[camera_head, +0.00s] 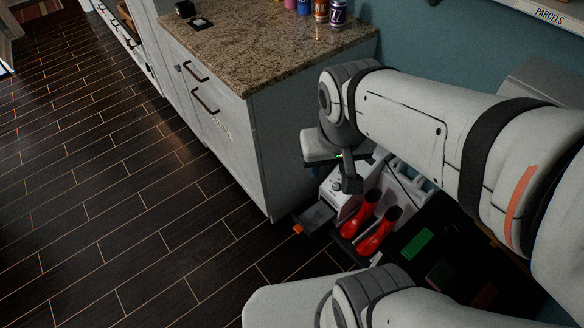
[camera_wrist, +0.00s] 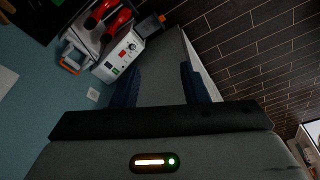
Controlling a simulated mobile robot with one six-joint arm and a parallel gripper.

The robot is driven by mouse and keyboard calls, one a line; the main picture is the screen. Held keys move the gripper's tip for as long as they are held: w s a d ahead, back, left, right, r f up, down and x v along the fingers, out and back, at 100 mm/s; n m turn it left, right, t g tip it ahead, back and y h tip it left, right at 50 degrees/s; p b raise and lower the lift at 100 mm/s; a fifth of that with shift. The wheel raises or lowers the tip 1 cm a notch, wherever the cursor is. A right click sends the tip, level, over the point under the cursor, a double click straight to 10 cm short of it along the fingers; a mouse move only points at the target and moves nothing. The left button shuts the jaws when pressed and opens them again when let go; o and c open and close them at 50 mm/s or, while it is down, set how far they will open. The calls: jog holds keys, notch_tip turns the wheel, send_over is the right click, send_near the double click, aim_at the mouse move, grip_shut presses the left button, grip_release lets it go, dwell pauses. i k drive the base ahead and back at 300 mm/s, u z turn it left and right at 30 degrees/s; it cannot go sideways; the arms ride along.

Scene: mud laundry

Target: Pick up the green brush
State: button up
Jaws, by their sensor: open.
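A bright green block-like thing (camera_head: 417,243), which may be the green brush, lies on a dark surface at the lower right of the head view, right of the red boots. Its bristles cannot be made out. I cannot pick it out in the wrist view. My gripper (camera_wrist: 160,78) is open, with two dark blue fingers apart and nothing held between them. In the head view my gripper (camera_head: 350,180) hangs beside the cabinet's end, above and left of the green thing, well apart from it.
Red boots (camera_head: 378,230) stand on a dark tray near a white box with buttons (camera_wrist: 120,55). A cabinet with a granite top (camera_head: 250,45) stands at left, with bottles and cans at its back. Dim reddish things (camera_head: 485,295) lie at lower right. The dark plank floor (camera_head: 100,200) is clear.

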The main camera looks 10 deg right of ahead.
aim_at(425, 236)
jog(key=z, duration=1.7)
